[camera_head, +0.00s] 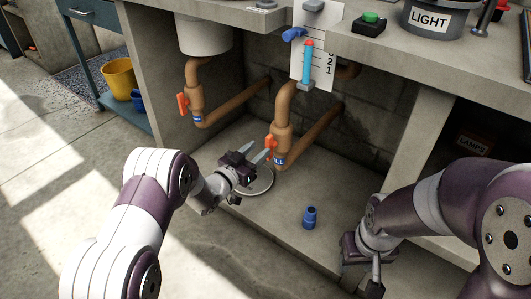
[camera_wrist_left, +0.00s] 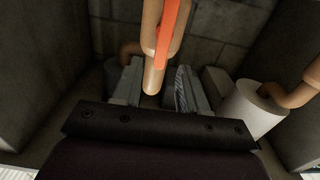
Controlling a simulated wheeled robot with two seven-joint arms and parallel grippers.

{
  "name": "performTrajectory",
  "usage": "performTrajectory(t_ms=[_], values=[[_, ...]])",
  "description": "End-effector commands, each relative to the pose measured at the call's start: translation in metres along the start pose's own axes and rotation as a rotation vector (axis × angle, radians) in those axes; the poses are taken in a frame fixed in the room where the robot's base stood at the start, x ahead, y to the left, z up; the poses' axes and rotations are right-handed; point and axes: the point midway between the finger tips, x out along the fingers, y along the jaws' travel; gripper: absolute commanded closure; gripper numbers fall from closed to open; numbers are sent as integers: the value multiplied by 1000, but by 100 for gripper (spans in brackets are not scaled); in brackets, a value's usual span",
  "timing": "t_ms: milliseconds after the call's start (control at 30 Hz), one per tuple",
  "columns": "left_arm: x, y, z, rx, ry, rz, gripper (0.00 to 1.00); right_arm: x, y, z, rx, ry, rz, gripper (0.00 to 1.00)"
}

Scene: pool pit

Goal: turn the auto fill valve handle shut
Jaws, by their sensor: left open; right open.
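Two brown pipes under the counter each carry a valve with an orange handle. The left handle (camera_head: 183,103) hangs upright on its pipe; the right handle (camera_head: 271,147) is on the larger pipe, above a small blue tag. I cannot read which one is the auto fill valve. My left gripper (camera_head: 256,152) is open beside the right handle. In the left wrist view an orange handle (camera_wrist_left: 167,30) stands in front of the gap between the open fingers (camera_wrist_left: 160,88); contact is not clear. My right gripper (camera_head: 362,272) is open, low at the right, away from the valves.
A blue cylindrical piece (camera_head: 310,217) stands on the cabinet floor between my arms. A ring-shaped rim (camera_head: 265,186) lies below my left gripper. A white gauge board (camera_head: 309,65) hangs above the right pipe. A divider wall (camera_head: 412,145) bounds the bay at right.

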Motion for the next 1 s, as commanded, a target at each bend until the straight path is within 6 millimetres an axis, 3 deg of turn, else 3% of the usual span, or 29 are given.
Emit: performTrajectory(t_ms=[33, 200, 567, 700, 1000], values=[[12, 0, 7, 3, 2, 1, 57, 13, 0, 2, 0, 0, 0, 57], [39, 0, 4, 2, 0, -1, 57, 24, 0, 3, 0, 0, 0, 57], [47, -1, 0, 0, -2, -2, 57, 24, 0, 3, 0, 0, 0, 57], [47, -1, 0, 0, -2, -2, 100, 24, 0, 3, 0, 0, 0, 57], [47, 0, 0, 17, -2, -2, 100, 24, 0, 3, 0, 0, 0, 57]])
